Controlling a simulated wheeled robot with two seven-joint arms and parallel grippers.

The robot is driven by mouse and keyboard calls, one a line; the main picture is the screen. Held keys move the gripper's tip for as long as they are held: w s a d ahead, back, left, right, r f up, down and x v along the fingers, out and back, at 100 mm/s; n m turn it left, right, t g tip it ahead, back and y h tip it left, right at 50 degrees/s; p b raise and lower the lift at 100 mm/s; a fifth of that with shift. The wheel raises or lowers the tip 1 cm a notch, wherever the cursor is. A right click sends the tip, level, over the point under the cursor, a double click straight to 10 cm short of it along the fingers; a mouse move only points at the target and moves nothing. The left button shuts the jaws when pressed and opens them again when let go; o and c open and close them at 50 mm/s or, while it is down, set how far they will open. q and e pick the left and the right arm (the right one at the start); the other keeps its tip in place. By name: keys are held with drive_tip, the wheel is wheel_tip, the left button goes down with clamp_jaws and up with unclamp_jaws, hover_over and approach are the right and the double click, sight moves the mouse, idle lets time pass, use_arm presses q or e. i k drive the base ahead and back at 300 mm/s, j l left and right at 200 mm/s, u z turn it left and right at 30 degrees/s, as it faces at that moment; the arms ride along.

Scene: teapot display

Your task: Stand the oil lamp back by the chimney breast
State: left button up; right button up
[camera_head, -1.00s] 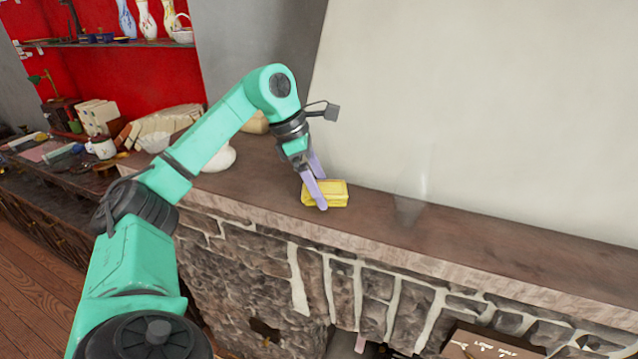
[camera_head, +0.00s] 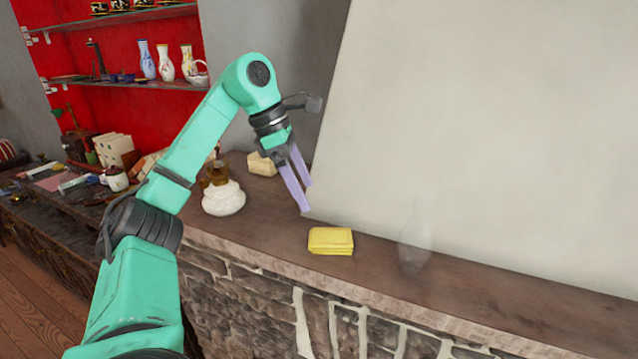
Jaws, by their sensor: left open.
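A white rounded vessel (camera_head: 223,198) with a brown upper part stands upright on the stone ledge, left of my left gripper; it may be the oil lamp, but I cannot tell for sure. A clear glass-like shape (camera_head: 415,248) stands on the ledge at the right, faint against the wall. The pale sloping chimney breast (camera_head: 490,130) rises behind the ledge. My left gripper (camera_head: 305,196) is open and empty, above and behind a yellow block (camera_head: 331,241), near the foot of the chimney breast. My arm partly covers the area left of the white vessel. My right gripper is not in view.
The ledge (camera_head: 500,295) is bare right of the glass shape. A cream block (camera_head: 262,164) sits behind the white vessel. At the left are a cluttered counter with a white mug (camera_head: 117,179) and red-backed shelves with vases (camera_head: 167,62).

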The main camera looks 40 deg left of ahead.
sight(223, 197)
drive_tip(key=k, duration=1)
